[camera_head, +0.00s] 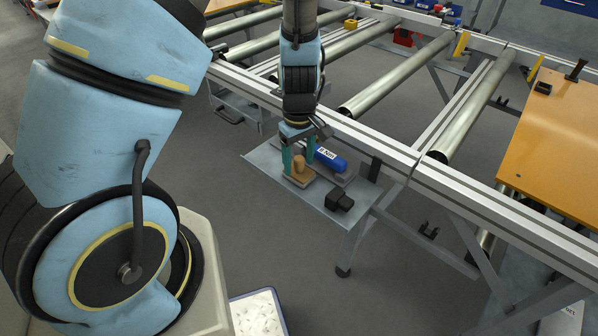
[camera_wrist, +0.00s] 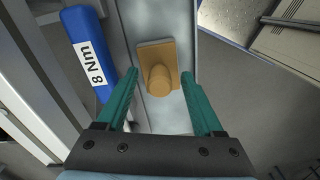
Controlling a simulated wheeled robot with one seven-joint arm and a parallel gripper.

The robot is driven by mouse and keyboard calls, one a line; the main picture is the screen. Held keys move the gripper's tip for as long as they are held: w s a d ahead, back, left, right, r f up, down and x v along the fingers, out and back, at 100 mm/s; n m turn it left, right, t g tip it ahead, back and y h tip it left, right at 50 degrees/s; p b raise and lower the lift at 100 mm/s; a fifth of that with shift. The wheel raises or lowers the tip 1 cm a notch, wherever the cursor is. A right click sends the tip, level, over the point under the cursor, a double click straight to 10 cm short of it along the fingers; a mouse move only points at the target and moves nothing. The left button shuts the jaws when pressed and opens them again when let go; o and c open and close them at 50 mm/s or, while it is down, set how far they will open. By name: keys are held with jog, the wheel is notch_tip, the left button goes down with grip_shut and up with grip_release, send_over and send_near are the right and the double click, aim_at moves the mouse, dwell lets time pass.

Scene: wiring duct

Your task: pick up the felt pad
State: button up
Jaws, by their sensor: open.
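The felt pad (camera_head: 297,180) looks like a tan square pad with a round upright knob on it. It lies on the grey metal shelf (camera_head: 264,158). In the wrist view the felt pad (camera_wrist: 151,53) shows between my two teal fingers, its knob pointing toward the camera. My gripper (camera_head: 299,166) is open above the shelf, one finger on each side of the knob. In the wrist view my gripper (camera_wrist: 160,75) shows a gap between each finger and the knob. I cannot tell how high the fingertips are above the pad.
A black block (camera_head: 339,196) sits on the shelf to the right. The conveyor's metal rail (camera_head: 350,130) runs behind the shelf.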

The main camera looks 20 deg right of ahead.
jog(key=shift+c, duration=0.2)
grip_shut()
dwell(0.3)
